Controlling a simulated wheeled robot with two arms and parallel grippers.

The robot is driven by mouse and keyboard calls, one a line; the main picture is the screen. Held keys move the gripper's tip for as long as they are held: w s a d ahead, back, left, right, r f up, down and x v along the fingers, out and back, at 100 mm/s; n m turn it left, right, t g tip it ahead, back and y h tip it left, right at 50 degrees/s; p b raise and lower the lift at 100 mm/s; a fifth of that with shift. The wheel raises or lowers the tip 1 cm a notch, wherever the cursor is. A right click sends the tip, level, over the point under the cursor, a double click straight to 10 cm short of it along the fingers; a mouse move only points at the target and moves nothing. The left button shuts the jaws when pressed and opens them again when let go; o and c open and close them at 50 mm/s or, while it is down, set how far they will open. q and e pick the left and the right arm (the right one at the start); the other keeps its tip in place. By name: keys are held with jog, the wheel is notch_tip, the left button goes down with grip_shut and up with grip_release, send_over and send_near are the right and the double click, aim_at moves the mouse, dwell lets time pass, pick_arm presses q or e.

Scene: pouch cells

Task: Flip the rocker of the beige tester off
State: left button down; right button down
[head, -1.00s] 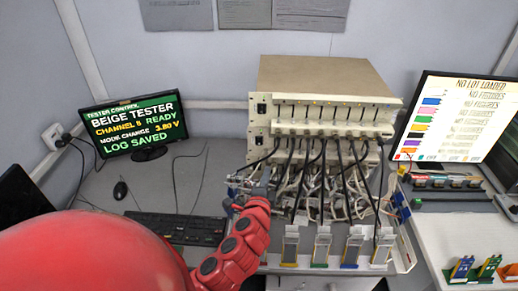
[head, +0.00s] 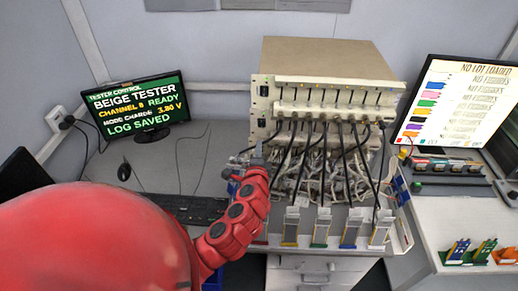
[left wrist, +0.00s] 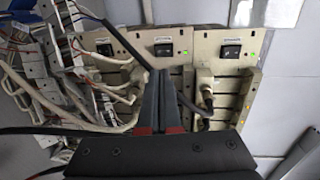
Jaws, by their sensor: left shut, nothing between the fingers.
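The beige tester (head: 330,62) stands at the back middle of the bench, with stacked front panels. In the head view small black rockers (head: 263,91) show at its left edge. In the left wrist view black rockers sit in a row on beige panels: one in the middle (left wrist: 163,49), one at right (left wrist: 229,50), one at left (left wrist: 104,49). Small green lights glow beside them. I cannot tell which way the rockers are tipped. My left gripper (left wrist: 161,73) is shut and empty, its tips just short of the middle panel. My right gripper is not in view.
Black and white cables (head: 300,165) hang thickly before the tester. Pouch cell holders (head: 320,227) line the bench front. A monitor (head: 137,107) reading "Beige tester, channel 8 ready, log saved" and a keyboard (head: 180,208) stand at left. A second screen (head: 460,105) stands at right.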

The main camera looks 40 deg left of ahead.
aim_at(262, 126)
pick_arm(q)
jog(key=p+x, duration=0.3)
jog(key=x, duration=0.6)
jog(key=shift+w+p, duration=0.25)
jog(key=shift+p, duration=0.1)
jog(key=shift+w+a+f, duration=0.1)
jog(key=shift+w+a, duration=0.05)
